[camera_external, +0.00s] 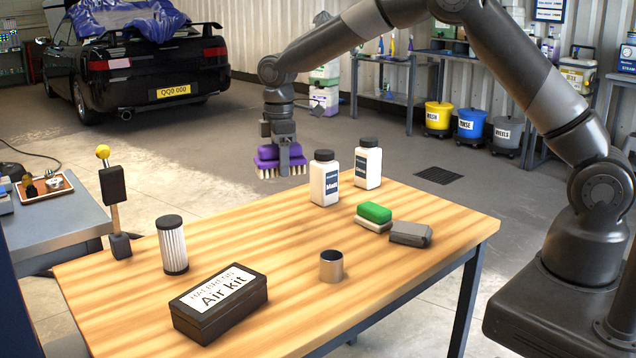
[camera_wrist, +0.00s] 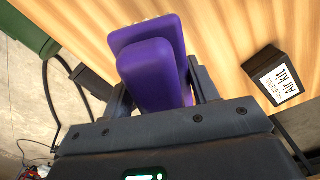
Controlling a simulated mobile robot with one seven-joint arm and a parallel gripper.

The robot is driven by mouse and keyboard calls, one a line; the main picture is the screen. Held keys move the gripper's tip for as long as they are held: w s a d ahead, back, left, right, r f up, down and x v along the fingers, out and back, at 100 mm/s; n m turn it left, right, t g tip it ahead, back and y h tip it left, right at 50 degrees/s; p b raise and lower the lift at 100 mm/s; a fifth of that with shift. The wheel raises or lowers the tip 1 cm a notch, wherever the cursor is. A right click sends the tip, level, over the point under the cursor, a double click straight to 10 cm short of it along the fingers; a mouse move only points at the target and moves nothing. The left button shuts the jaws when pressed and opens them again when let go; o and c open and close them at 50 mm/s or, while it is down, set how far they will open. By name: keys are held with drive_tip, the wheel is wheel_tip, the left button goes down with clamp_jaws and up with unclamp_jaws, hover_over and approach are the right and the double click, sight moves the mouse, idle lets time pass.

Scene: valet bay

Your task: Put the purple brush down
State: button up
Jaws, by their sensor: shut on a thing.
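The purple brush (camera_external: 268,161) has a purple grip and pale bristles that point down. My gripper (camera_external: 284,160) is shut on it and holds it at the far edge of the wooden table (camera_external: 262,240), left of the white bottles. I cannot tell for sure whether the bristles touch the table or hang just off it. In the wrist view the purple brush (camera_wrist: 152,72) sits between the two fingers of my gripper (camera_wrist: 160,90) and hides part of the tabletop (camera_wrist: 225,40).
Two white bottles (camera_external: 325,180) (camera_external: 368,165) stand just right of the brush. The middle is clear.

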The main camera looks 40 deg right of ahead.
wheel_tip(320, 180, down, 5)
hover_over(242, 249)
wheel_tip(242, 249, down, 7)
drive_tip(key=shift+f, duration=2)
drive_tip(key=shift+f, duration=0.1)
drive_tip(key=o, duration=1)
drive_tip(key=shift+o, duration=0.2)
wheel_tip(242, 249, up, 12)
drive_tip(key=shift+r, duration=0.2)
